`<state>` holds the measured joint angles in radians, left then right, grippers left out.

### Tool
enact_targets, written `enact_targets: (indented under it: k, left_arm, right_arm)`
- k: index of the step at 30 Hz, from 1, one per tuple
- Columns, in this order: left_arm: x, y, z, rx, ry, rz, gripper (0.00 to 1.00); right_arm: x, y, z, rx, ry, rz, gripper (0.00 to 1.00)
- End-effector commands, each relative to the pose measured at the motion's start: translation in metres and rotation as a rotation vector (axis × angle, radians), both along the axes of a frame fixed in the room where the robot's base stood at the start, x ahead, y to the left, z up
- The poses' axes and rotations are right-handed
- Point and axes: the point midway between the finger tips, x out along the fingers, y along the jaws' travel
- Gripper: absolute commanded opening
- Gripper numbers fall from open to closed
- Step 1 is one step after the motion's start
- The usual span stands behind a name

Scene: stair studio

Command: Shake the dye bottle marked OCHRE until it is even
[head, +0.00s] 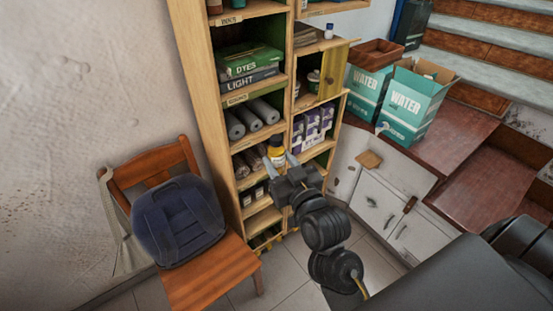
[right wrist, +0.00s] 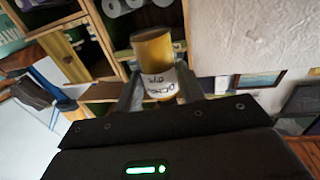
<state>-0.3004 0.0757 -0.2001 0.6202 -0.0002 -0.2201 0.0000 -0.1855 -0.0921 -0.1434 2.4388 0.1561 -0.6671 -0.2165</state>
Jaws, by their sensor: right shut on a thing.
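A yellow-brown bottle with a dark cap and a white label (head: 277,152) is in my right gripper (head: 282,166), in front of the shelf unit. In the right wrist view the bottle (right wrist: 153,50) stands between the two fingers of the right gripper (right wrist: 160,88), which are shut on it. Its handwritten label shows upside down there and looks like OCHRE; a second line is too small to read. Whether the dye inside is even cannot be told. My left gripper is not in view.
A wooden shelf unit (head: 227,120) holds boxes, grey rolls and small jars close behind the bottle. Two WATER boxes (head: 408,103) stand at right, above a white cabinet (head: 385,205).

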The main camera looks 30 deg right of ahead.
Motion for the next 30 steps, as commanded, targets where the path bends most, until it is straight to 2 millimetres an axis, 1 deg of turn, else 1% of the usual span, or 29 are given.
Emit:
enact_targets:
  k: [1, 2, 3, 4, 5, 6, 7, 8, 9, 10, 12, 13, 14, 15, 16, 17, 19, 21, 22, 24, 25, 26, 27, 28, 29, 30]
  left_arm:
    - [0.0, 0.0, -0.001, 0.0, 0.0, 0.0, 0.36]
    - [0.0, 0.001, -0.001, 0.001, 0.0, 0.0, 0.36]
    - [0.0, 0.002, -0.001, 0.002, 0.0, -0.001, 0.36]
    - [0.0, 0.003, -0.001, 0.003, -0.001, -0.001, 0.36]
    - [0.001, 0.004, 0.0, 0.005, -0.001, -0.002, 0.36]
    - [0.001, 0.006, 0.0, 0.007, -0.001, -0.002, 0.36]
    - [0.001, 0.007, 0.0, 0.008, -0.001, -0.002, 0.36]
    - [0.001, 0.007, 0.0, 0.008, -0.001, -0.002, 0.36]
    - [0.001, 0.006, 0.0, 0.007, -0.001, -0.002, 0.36]
    - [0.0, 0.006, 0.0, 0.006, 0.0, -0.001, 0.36]
    - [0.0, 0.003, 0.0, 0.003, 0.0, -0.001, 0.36]
    - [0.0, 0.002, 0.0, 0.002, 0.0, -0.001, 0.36]
    - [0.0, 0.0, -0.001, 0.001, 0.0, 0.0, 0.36]
    - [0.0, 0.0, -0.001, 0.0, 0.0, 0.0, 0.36]
    - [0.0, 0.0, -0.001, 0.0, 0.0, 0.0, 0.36]
    - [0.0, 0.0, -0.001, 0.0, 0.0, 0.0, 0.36]
    - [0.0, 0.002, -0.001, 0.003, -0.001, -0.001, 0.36]
    - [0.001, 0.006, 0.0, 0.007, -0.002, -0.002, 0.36]
    - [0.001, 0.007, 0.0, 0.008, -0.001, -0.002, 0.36]
    - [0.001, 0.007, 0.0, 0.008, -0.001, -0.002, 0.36]
    - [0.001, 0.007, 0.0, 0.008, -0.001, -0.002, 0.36]
    - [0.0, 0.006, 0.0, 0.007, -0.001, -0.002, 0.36]
    - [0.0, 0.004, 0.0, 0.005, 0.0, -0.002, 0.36]
    - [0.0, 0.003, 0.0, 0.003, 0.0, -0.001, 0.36]
    - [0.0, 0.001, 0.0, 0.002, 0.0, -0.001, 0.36]
    - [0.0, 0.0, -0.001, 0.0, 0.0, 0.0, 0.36]
  right_arm:
    - [0.0, 0.0, -0.008, -0.004, 0.011, 0.0, 0.12]
    - [0.0, 0.0, -0.023, -0.007, 0.02, 0.0, 0.12]
    - [-0.002, -0.001, -0.056, -0.012, 0.032, 0.002, 0.12]
    - [-0.002, -0.001, -0.08, -0.011, 0.034, 0.002, 0.12]
    - [-0.002, -0.001, -0.097, -0.011, 0.029, 0.002, 0.12]
    - [-0.001, -0.001, -0.108, -0.006, 0.019, 0.0, 0.12]
    - [0.0, -0.001, -0.11, -0.005, 0.012, 0.0, 0.12]
    - [0.0, -0.001, -0.107, -0.003, 0.007, -0.001, 0.12]
    - [0.0, -0.001, -0.099, -0.001, 0.002, -0.001, 0.12]
    - [0.001, -0.001, -0.079, 0.002, -0.007, -0.002, 0.12]
    - [0.0, 0.0, -0.022, 0.006, -0.018, -0.003, 0.12]
    - [0.0, 0.0, -0.009, 0.005, -0.013, -0.002, 0.12]
    - [0.0, 0.0, -0.002, 0.003, -0.006, -0.002, 0.12]
    - [0.0, 0.0, -0.002, 0.0, 0.003, -0.001, 0.12]
    - [0.0, 0.0, -0.004, -0.002, 0.008, 0.0, 0.12]
    - [0.0, 0.0, -0.011, -0.005, 0.014, 0.0, 0.12]
    - [-0.002, -0.001, -0.065, -0.013, 0.033, 0.002, 0.12]
    - [-0.001, -0.001, -0.104, -0.008, 0.025, 0.001, 0.12]
    - [-0.001, -0.001, -0.109, -0.006, 0.017, 0.0, 0.12]
    - [0.0, -0.001, -0.105, -0.003, 0.005, -0.001, 0.12]
    - [0.001, -0.001, -0.094, -0.001, -0.001, -0.002, 0.12]
    - [0.0, -0.001, -0.071, 0.003, -0.01, -0.002, 0.12]
    - [0.0, -0.001, -0.036, 0.006, -0.018, -0.003, 0.12]
    - [0.0, -0.001, -0.017, 0.005, -0.017, -0.003, 0.12]
    - [0.0, 0.0, -0.006, 0.005, -0.012, -0.003, 0.12]
    - [0.0, 0.0, -0.001, 0.002, -0.002, -0.001, 0.12]
